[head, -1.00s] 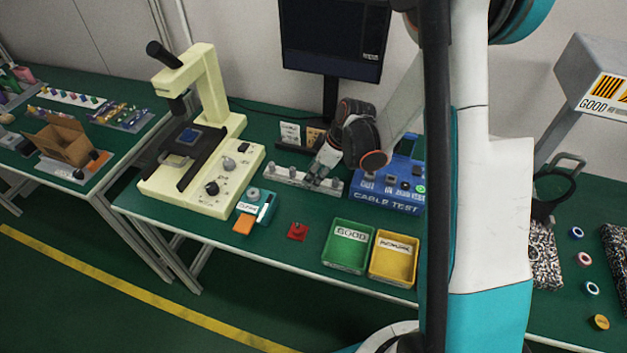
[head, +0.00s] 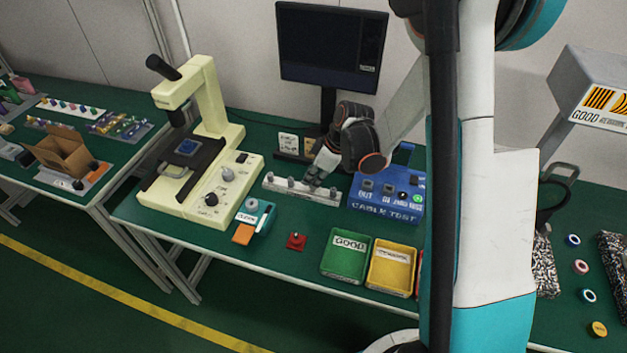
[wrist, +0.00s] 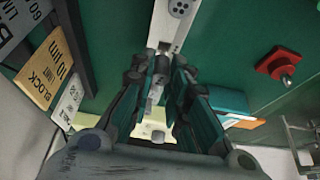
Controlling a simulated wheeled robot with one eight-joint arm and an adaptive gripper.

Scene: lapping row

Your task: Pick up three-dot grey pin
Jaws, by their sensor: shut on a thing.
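A pale rack (head: 285,189) with several grey pins stands on the green bench, between the cream microscope and the blue cable tester. My gripper (head: 314,181) is over the right part of this rack. In the wrist view, my gripper (wrist: 163,70) is shut on a small grey pin (wrist: 160,74), partly hidden between the fingers. Its dots do not show, so I cannot read its mark. The rack (wrist: 166,28) runs beyond the fingertips, and another grey pin (wrist: 180,8) with several dark dots on its top stands there. I cannot tell whether the held pin is clear of the rack.
The blue cable tester (head: 385,207) is close right of my gripper, the monitor (head: 331,48) behind. The cream microscope (head: 205,120) stands left. A red block (head: 296,241), green tray (head: 345,278) and yellow tray (head: 391,288) are in front. Label blocks (wrist: 48,72) are near my fingers.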

